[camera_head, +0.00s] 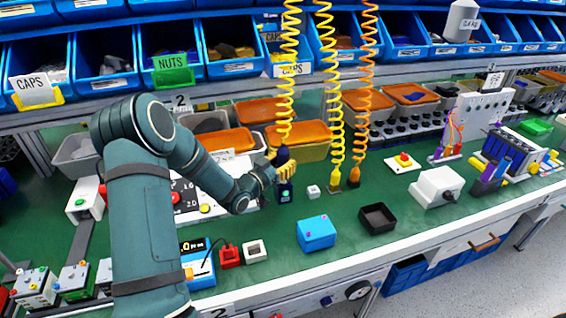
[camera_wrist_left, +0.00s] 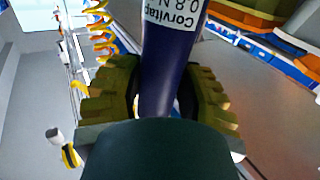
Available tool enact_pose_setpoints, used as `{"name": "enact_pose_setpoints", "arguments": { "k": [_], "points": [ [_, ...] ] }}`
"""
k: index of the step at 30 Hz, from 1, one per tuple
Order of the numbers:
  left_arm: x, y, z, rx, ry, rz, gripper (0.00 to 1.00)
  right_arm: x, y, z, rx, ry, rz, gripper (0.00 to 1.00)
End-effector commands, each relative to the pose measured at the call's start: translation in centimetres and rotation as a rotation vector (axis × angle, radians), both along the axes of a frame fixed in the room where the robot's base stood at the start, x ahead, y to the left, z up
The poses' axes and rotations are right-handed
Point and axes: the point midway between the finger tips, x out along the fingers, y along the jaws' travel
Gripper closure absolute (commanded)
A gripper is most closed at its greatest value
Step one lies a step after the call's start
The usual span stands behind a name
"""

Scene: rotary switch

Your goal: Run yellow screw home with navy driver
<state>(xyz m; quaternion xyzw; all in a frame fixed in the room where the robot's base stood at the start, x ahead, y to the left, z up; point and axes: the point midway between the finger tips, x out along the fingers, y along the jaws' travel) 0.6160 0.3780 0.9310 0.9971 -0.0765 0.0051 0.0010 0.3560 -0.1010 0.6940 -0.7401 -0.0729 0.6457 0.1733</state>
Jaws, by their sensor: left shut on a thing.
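The navy driver (camera_head: 283,155) hangs upright on a yellow coiled cord at the middle of the bench. My left gripper (camera_head: 264,172) is shut on it, with its olive-yellow fingers around the body. In the left wrist view the navy driver (camera_wrist_left: 172,70), with a white label, stands between the two fingers of my left gripper (camera_wrist_left: 165,100). I cannot make out the yellow screw. My right gripper is not in view.
Two more coiled cords carry a yellow driver (camera_head: 334,180) and an orange driver (camera_head: 354,177) to the right. A small white cube (camera_head: 313,191), a blue box (camera_head: 317,233) and a black tray (camera_head: 378,218) stand nearby. Bare green bench lies between them.

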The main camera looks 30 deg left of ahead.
Motion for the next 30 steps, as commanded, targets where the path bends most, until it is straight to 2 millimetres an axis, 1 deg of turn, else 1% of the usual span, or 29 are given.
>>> {"name": "enact_pose_setpoints", "arguments": {
  "k": [17,18,22,23,24,25,30],
  "points": [
    [0.03,-0.01,-0.37,0.001,-0.002,0.0,1.0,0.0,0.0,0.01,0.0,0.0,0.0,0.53],
    [0.03,-0.01,-0.37,0.001,-0.002,0.0,0.71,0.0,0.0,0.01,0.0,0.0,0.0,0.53],
    [0.01,-0.01,-0.4,0.0,-0.001,0.0,0.72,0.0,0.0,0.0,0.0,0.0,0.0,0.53],
    [0.01,-0.01,-0.41,0.0,-0.001,0.0,0.53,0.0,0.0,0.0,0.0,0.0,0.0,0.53],
    [0.01,-0.01,-0.42,0.0,-0.001,0.0,0.39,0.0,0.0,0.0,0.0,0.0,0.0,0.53],
    [0.01,-0.01,-0.42,0.0,-0.001,0.0,0.28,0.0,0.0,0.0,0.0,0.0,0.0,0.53],
    [0.0,-0.01,-0.43,0.0,0.0,0.0,0.27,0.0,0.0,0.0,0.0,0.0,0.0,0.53]
  ]
}}
